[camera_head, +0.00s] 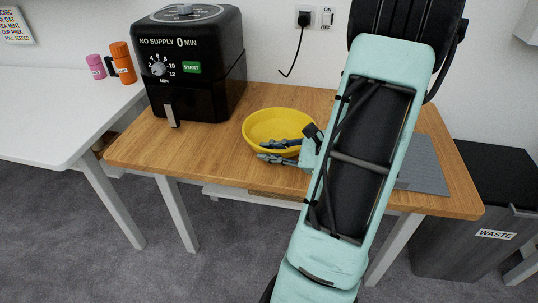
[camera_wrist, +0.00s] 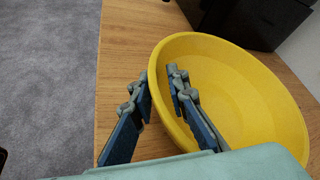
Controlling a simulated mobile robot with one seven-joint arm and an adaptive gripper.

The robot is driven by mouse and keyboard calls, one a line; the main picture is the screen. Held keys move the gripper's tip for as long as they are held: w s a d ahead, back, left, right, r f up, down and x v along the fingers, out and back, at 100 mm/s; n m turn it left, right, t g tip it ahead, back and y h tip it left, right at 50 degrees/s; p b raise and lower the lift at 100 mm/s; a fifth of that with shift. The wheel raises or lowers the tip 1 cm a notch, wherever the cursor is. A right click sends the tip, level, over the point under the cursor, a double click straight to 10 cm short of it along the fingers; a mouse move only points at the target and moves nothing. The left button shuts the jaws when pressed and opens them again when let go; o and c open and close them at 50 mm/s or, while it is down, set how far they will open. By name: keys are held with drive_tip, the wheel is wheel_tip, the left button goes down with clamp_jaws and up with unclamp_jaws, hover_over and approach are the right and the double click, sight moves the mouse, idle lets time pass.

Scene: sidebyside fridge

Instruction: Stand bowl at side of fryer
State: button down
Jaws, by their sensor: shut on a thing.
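The yellow bowl (camera_head: 268,121) is on the wooden table (camera_head: 138,150), to the right of the black fryer (camera_head: 205,95), with a small gap between them. The bowl looks upright. My gripper (camera_head: 266,150) is at the bowl's front right rim. In the wrist view the bowl (camera_wrist: 240,90) has its rim between the two fingers of my gripper (camera_wrist: 160,88), one finger inside and one outside. The gripper is shut on the rim. In the wrist view a dark corner of the fryer (camera_wrist: 262,18) shows at the top right. My arm hides part of the table on the right.
A grey mat (camera_head: 424,165) lies on the table's right part. A waste bin (camera_head: 470,240) stands right of the table. A wall socket cable hangs behind.

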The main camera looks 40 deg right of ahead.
drive_tip(key=shift+f, duration=0.3)
drive_tip(key=c, duration=2.3)
unclamp_jaws()
drive_tip(key=shift+f, duration=0.1)
drive_tip(key=o, duration=0.5)
drive_tip(key=shift+c, duration=0.2)
drive_tip(key=shift+r, duration=0.2)
drive_tip(key=p+v, duration=0.1)
drive_tip(key=v, duration=1.1)
drive_tip(key=shift+p, duration=0.3)
drive_tip(key=shift+w, duration=0.1)
